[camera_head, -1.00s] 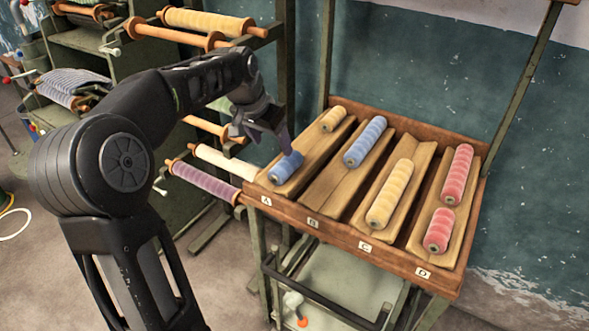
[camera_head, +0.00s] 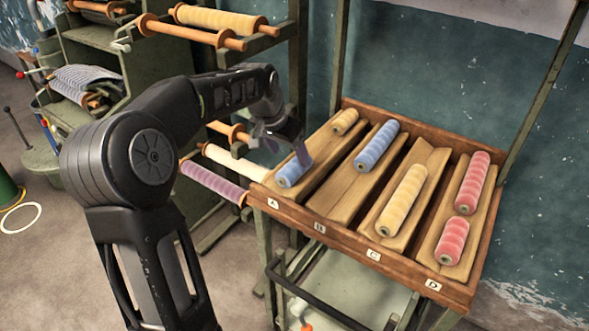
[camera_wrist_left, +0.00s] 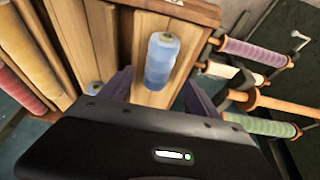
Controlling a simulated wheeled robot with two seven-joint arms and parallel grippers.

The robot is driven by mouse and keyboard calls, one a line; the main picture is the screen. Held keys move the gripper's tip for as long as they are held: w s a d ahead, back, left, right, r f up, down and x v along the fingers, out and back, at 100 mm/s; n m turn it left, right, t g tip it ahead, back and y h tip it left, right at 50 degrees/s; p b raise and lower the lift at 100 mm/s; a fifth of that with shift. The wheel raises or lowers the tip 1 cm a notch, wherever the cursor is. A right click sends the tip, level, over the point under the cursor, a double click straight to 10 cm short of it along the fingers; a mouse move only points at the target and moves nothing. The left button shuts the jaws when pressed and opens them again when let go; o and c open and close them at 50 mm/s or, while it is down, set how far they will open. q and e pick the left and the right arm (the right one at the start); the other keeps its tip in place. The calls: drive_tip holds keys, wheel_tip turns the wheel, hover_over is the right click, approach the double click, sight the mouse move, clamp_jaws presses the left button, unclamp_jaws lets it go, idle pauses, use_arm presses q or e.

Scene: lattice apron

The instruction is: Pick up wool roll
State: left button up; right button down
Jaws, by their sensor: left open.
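A short blue wool roll (camera_head: 293,170) lies in the front of slot A of the wooden tray (camera_head: 350,239). My left gripper (camera_head: 291,150) is open at this roll, from above and behind it. In the left wrist view the blue roll (camera_wrist_left: 161,58) lies ahead of and between the two open fingers (camera_wrist_left: 155,92), not gripped. Other rolls in the tray are a small yellow one (camera_head: 344,121) at the back of slot A, a blue one (camera_head: 377,146) in slot B, a long yellow one (camera_head: 403,200) in slot C, and two pink ones in slot D. My right gripper is out of view.
Wooden dividers separate the tray's slots. Left of the tray, a purple roll (camera_head: 213,184) and a cream roll (camera_head: 235,162) stick out on rods close to my arm. A green rack (camera_head: 95,45) stands behind. The front of slot B is empty.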

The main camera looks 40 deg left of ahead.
sight(293, 164)
use_arm(q)
drive_tip(key=shift+f, duration=0.1)
drive_tip(key=p+x, duration=0.1)
drive_tip(key=x, duration=0.3)
drive_tip(key=shift+d+f, duration=0.1)
drive_tip(key=shift+d, duration=0.05)
drive_tip(key=shift+w+f, duration=0.25)
drive_tip(key=shift+f, duration=0.15)
drive_tip(key=shift+f, duration=0.15)
idle(0.4)
drive_tip(key=c, duration=1.6)
drive_tip(key=shift+o, duration=0.2)
wheel_tip(293, 164, up, 10)
drive_tip(key=shift+r+b, duration=0.2)
drive_tip(key=shift+b, duration=0.1)
